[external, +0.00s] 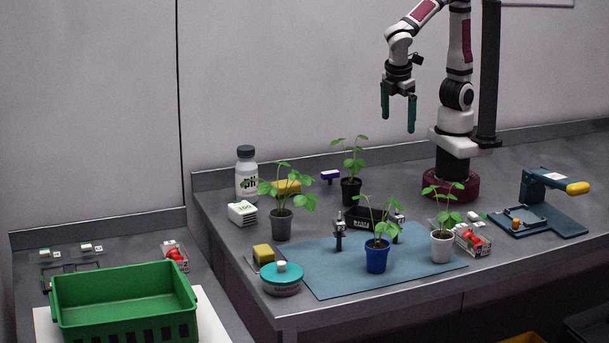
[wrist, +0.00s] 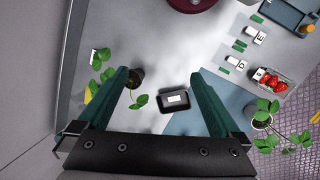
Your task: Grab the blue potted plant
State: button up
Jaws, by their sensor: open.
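The blue potted plant (external: 377,256) stands upright on the blue mat (external: 320,279), near the front of the bench in the external view. I cannot make it out in the wrist view. My gripper (external: 398,107) is open and empty, high above the back of the bench, well apart from the plant. Its two green fingers (wrist: 163,100) frame a black tray in the wrist view. Other plants stand in a white pot (external: 441,247), a grey pot (external: 281,226) and a black pot (external: 350,192).
A small black tray (external: 362,219) lies behind the blue pot. A strawberry box (external: 472,241) sits right of the white pot. A teal-lidded tub (external: 282,281), a bottle (external: 246,174) and a green crate (external: 68,309) are to the left. A blue press (external: 545,207) stands at right.

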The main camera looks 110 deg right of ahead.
jog(key=w+a+f+n+t+h, duration=0.1)
jog(key=w+a+f+n+h, duration=0.15)
jog(key=w+a+n, duration=0.3)
jog(key=n+t+h, duration=0.1)
jog(key=n+t, duration=1.2)
jog(key=n, duration=0.8)
send_near(391, 246)
jog(key=x, duration=1.3)
